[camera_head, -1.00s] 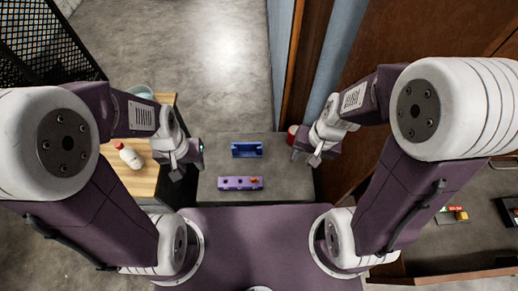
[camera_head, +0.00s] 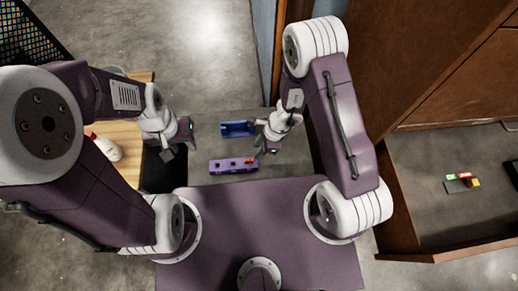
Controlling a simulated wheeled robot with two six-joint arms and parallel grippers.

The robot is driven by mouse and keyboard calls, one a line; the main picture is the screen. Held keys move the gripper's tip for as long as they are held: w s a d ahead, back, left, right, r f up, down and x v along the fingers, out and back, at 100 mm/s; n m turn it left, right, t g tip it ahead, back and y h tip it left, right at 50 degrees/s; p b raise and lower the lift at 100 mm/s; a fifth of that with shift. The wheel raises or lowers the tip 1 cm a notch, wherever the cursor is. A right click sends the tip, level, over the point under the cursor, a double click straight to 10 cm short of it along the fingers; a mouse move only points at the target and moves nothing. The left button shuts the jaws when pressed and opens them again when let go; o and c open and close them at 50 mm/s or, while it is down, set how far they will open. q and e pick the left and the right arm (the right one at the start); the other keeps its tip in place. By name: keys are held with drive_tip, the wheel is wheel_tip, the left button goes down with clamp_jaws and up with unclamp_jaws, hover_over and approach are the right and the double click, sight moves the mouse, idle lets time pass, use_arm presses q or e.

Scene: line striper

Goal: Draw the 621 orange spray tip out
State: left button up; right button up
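A small orange tip (camera_head: 249,160) sits at the right end of a purple block (camera_head: 225,167) on the grey surface in front of me. My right gripper (camera_head: 264,150) is just above and right of the orange tip. At this size I cannot tell whether it touches the tip or whether its fingers are open. My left gripper (camera_head: 180,146) hangs to the left of the purple block, apart from it; its fingers are too small to judge.
A blue tray (camera_head: 235,129) lies behind the purple block. A white bottle (camera_head: 106,148) stands on the wooden top (camera_head: 125,135) at left. A brown cabinet (camera_head: 430,70) fills the right. Small coloured blocks (camera_head: 463,178) lie on a grey surface at far right.

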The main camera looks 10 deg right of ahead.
sight(250, 160)
drive_tip(key=b+x, duration=0.6)
drive_tip(key=x, duration=0.2)
drive_tip(key=shift+a+f+b, duration=0.1)
drive_tip(key=shift+f+b, duration=0.3)
drive_tip(key=shift+a+f+b, duration=0.3)
drive_tip(key=shift+f+b, duration=0.2)
drive_tip(key=shift+b, duration=0.1)
clamp_jaws()
